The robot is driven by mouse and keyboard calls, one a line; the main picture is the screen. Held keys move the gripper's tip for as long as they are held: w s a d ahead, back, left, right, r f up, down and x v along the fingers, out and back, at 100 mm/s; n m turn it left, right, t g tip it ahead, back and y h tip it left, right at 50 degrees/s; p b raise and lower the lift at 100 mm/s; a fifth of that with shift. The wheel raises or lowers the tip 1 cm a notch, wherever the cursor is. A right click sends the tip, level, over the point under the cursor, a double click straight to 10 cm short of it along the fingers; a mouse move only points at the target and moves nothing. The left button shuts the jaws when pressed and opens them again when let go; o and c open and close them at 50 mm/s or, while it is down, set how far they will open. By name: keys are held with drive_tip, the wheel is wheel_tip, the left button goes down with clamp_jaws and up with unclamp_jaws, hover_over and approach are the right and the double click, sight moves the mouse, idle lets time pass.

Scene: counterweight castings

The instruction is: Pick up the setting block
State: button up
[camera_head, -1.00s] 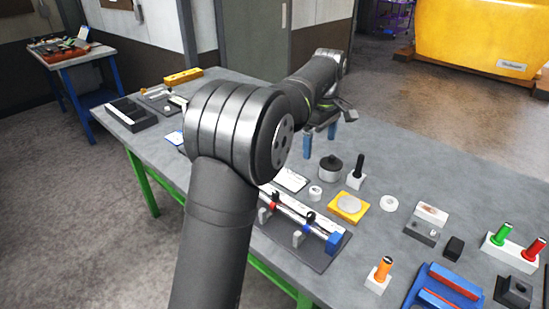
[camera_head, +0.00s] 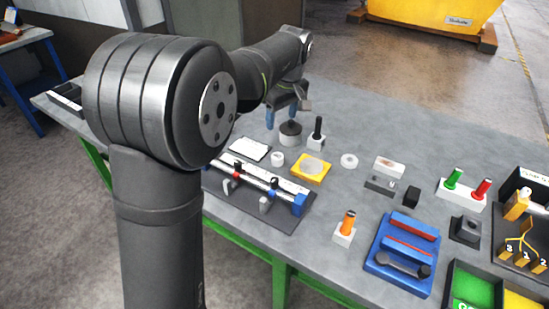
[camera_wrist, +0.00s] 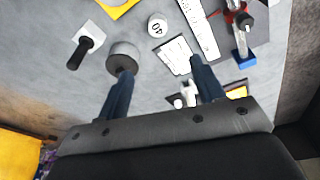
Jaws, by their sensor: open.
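My gripper (camera_head: 286,113) is open and empty above the far part of the grey table, by the dark round pot (camera_head: 290,134). In the wrist view its two blue fingers (camera_wrist: 161,68) are apart; the left one overlaps the pot (camera_wrist: 122,52). A white card (camera_wrist: 174,56) lies beyond the gap. I cannot tell for sure which piece is the setting block. Candidates are a grey block with a dark face (camera_head: 380,184), a white block with a brownish mark (camera_head: 388,167) and a small black block (camera_head: 411,196), all right of the gripper.
A black-handled piece on a white block (camera_head: 317,136) stands right of the pot. A blue tray (camera_head: 385,270) and an orange-handled piece (camera_head: 346,227) stand at the front.

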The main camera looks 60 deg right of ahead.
drive_tip(key=s+a+m+t+h, duration=0.1)
drive_tip(key=s+a+m+h, duration=0.1)
drive_tip(key=s+a+m, duration=0.15)
approach(278, 156)
drive_tip(key=shift+m, duration=0.45)
drive_tip(key=x, duration=0.9)
drive_tip(key=shift+f, duration=0.2)
drive_tip(key=c, duration=0.9)
drive_tip(key=shift+c, duration=0.5)
drive_tip(key=shift+r, duration=0.1)
